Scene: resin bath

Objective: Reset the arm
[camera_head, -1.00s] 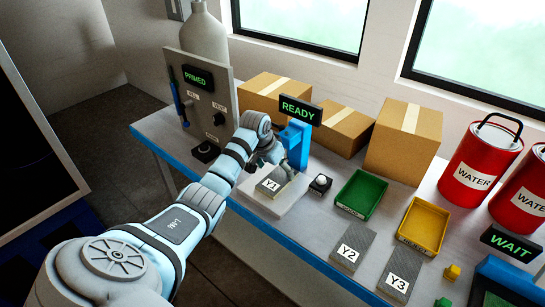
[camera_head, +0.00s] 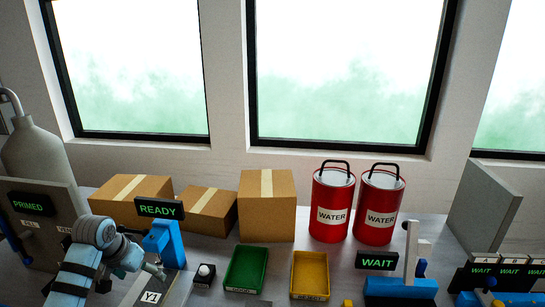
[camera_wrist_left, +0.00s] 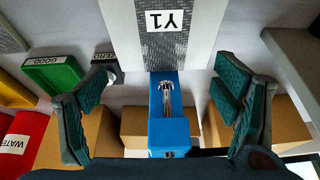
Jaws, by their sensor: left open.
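My left arm comes in at the lower left of the head view. My right gripper is not in view.
A green tray (camera_head: 230,268), a yellow tray (camera_head: 295,272) and a small black button box (camera_head: 204,277) stand right of the gripper. Cardboard boxes (camera_head: 267,222) and red water cans (camera_head: 332,228) stand behind. The PRIMED panel (camera_head: 45,235) is at the left.

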